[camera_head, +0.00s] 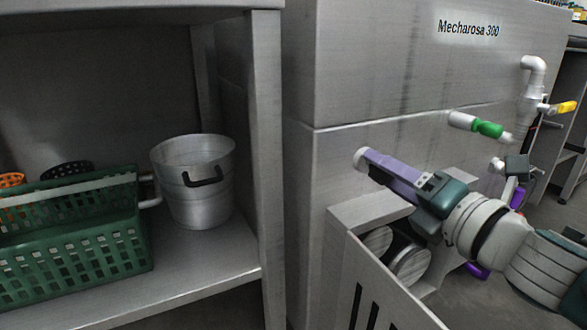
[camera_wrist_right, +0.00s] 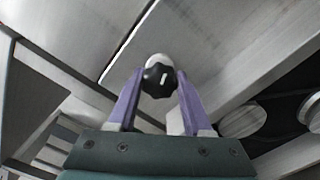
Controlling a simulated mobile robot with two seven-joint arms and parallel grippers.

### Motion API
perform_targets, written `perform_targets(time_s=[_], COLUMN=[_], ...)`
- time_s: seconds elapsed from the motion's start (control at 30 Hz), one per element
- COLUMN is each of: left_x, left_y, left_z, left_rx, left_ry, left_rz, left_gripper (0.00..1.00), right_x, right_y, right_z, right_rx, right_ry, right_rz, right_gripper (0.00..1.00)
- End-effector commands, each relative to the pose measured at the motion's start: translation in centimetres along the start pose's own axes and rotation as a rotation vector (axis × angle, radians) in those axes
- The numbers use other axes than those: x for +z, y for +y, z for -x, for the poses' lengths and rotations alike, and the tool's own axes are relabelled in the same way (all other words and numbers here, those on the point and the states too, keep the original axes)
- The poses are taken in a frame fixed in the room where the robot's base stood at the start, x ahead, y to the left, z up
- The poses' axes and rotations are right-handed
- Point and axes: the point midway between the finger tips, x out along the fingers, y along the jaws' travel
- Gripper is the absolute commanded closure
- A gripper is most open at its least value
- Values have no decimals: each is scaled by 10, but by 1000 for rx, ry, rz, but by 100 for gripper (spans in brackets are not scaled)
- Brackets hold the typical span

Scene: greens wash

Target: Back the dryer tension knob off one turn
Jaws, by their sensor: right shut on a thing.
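My right gripper (camera_head: 366,161) reaches in from the right in the head view, in front of the grey metal machine (camera_head: 370,55) marked "Mecharosa 300". In the right wrist view its two purple fingers (camera_wrist_right: 160,82) stand on either side of the black tension knob (camera_wrist_right: 153,78). The gripper is shut on this knob. The knob has a lobed edge and a short white mark, upright and slightly tilted. A pale round part shows behind it. My left gripper is not in view.
A machine opening with round roller ends (camera_head: 411,265) lies below my right gripper. A green-handled pipe valve (camera_head: 487,128) and a yellow-handled tap (camera_head: 562,108) are close to the right. A green crate (camera_head: 75,265) and a metal pot (camera_head: 205,200) stand on the left shelf.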

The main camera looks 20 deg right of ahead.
Motion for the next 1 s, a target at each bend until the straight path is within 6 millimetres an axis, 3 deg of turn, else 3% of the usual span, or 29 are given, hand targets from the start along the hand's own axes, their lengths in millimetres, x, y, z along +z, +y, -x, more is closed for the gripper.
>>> perform_targets(time_s=[0.3,0.8,0.83,1.0], left_x=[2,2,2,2], left_y=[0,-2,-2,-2], left_z=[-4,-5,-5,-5], left_rx=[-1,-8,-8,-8], left_ry=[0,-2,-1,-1], left_rz=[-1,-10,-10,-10], left_gripper=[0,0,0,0], right_x=[0,0,0,0], right_y=[0,0,0,0], right_z=[0,0,0,0], right_rx=[0,0,0,0], right_ry=[0,0,0,0], right_rz=[112,129,129,128], right_gripper=[100,100,49,30])
